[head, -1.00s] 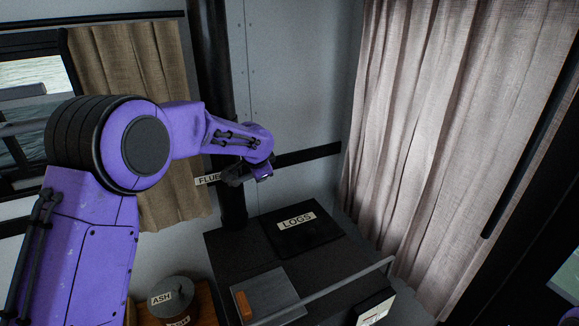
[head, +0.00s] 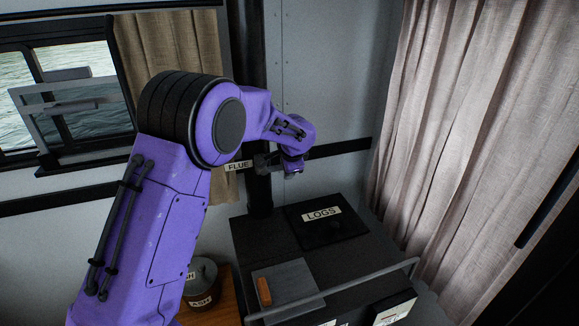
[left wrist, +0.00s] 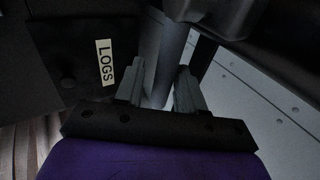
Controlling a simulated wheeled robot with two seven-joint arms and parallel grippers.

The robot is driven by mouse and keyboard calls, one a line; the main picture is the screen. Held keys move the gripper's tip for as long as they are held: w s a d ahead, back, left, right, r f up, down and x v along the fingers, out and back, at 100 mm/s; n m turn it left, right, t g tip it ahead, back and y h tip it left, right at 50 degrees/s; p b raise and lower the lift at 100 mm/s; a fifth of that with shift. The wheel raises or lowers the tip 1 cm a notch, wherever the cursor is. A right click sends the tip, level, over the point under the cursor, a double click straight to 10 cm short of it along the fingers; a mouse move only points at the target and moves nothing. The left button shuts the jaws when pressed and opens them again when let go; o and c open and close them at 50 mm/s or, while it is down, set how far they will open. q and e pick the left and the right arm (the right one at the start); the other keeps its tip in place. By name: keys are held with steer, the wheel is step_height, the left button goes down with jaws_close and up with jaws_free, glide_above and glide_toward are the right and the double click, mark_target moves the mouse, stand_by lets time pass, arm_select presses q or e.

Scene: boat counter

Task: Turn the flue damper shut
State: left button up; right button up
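The black flue pipe (head: 259,195) rises behind the stove, with a white FLUE label (head: 238,166) beside it. My left gripper (head: 266,162) is at the pipe, level with the label, its fingers small and dark there. In the left wrist view the two grey fingers (left wrist: 159,84) stand apart, with a grey upright surface, likely the pipe, showing between and beyond them. I cannot make out the damper handle for certain; the gripper and arm may hide it. I see no clear contact. My right gripper is not in view.
The dark stove top (head: 262,235) carries a LOGS plate (head: 322,222) and a grey plate with an orange block (head: 264,291). A rail (head: 350,290) runs along its front. An ash pot (head: 203,280) stands at lower left. Curtains (head: 440,140) hang at right.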

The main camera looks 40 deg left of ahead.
arm_select(q)
steer(key=shift+w+a, duration=0.1)
steer(key=b+v, duration=0.3)
steer(key=v, duration=0.7)
steer(key=shift+r, duration=0.15)
